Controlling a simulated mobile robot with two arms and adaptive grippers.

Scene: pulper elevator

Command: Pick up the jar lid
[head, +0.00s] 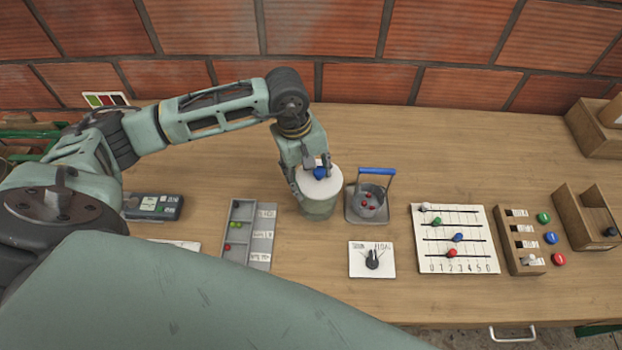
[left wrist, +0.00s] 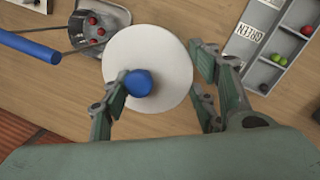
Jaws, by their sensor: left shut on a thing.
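The jar lid (head: 327,181) is a white disc with a blue knob (head: 319,173). It sits over the greenish jar (head: 320,210), level and seemingly on its mouth; I cannot tell whether there is a small gap. My left gripper (head: 312,174) reaches down over the lid from behind and is shut on it. In the left wrist view the white lid (left wrist: 165,55) lies between the fingers of my left gripper (left wrist: 163,78). One finger is against the blue knob (left wrist: 138,83), the other near the disc's right edge. The jar is hidden there. My right gripper does not show.
A grey basket with a blue handle (head: 377,171) and red balls stands close right of the jar. A grey sorting tray (head: 261,245) is close left. A dial card (head: 372,259) and slider board (head: 480,258) lie further right. Bare table lies behind the jar.

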